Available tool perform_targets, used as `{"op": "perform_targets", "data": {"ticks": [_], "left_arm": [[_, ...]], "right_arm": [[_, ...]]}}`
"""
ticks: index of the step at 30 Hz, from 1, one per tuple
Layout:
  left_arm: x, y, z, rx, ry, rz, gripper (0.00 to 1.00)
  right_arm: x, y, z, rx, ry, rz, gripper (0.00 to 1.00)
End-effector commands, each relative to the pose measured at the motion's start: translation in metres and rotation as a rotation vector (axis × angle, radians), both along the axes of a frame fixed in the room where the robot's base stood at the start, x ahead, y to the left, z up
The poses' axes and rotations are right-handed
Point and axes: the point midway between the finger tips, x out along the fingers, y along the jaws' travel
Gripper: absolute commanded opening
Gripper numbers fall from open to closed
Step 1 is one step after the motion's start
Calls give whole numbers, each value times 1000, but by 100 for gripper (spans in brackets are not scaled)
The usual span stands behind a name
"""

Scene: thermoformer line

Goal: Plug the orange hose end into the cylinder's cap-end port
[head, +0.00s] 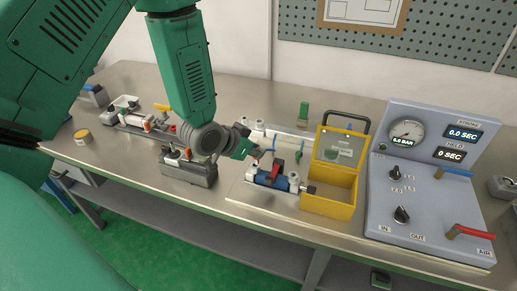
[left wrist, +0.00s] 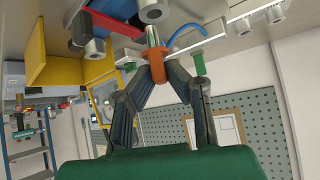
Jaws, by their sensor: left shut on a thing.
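My left gripper (head: 256,153) is shut on the orange hose end, which shows between the fingertips in the left wrist view (left wrist: 153,72). Its pale metal tip (left wrist: 153,38) points away from my palm, toward a round grey-white fitting (left wrist: 150,10). I cannot tell whether tip and fitting touch. In the head view the gripper is just above and behind a blue body with a red lever (head: 274,180) on a pale plate (head: 240,193). A pale cylinder-like tube (head: 279,140) lies behind it. Which fitting is the cap-end port is unclear. My right gripper is not in view.
A yellow open-lidded box (head: 318,206) stands right of the plate. Farther right is a grey gauge panel (head: 420,215). A grey block with fittings (head: 190,172) stands left of the plate. A blue hose (left wrist: 185,36) curves close to the gripper.

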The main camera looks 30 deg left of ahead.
Motion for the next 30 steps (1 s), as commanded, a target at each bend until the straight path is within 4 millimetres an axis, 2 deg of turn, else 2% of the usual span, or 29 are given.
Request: {"op": "perform_targets", "data": {"ticks": [4, 17, 30], "left_arm": [[0, 3, -6, -3, 1, 3, 0], [0, -5, -15, 6, 4, 1, 0], [-1, 2, -27, -1, 1, 3, 0]], "right_arm": [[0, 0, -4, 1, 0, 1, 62], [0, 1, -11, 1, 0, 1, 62], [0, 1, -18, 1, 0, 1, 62]]}}
